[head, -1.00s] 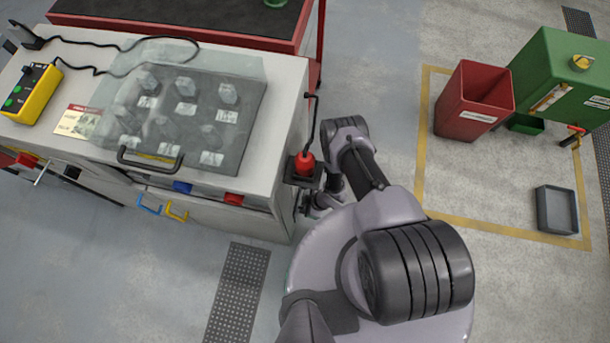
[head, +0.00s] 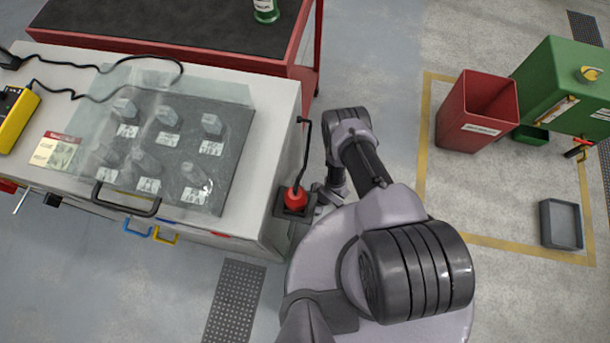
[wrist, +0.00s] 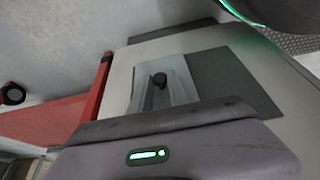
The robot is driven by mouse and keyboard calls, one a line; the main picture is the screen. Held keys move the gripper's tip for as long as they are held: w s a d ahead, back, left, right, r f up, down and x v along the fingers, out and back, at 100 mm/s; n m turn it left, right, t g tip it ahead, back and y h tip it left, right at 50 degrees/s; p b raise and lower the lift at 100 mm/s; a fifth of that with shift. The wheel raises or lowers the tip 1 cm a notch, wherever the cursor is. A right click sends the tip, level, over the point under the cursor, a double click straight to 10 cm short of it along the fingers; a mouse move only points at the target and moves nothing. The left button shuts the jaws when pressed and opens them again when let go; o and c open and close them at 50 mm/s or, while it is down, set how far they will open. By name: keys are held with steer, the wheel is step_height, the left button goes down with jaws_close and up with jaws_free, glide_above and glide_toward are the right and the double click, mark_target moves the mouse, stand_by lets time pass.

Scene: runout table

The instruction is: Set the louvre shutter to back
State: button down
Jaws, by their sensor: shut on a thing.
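The louvre shutter (wrist: 181,82) shows in the wrist view as a light plate on a pale bench side, left of a dark grey rectangle (wrist: 232,80). In the head view my gripper (head: 325,198) is low beside the bench's right side, partly hidden by my arm, and shut, apparently on the shutter knob. The shutter itself is hidden there.
The bench (head: 262,160) carries a clear-covered board and a yellow box (head: 16,120). A red cart (head: 300,65) stands behind. Floor between bench and red bin (head: 455,115) is partly clear.

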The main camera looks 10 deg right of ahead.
steer(key=shift+w+d, duration=0.2)
steer(key=shift+w, duration=0.45)
steer(key=c, duration=1.3)
jaws_free()
steer(key=shift+o, duration=0.2)
steer(key=p+v, duration=0.8)
steer(key=v, duration=0.9)
steer(key=shift+r+p, duration=0.3)
steer(key=shift+p, duration=0.1)
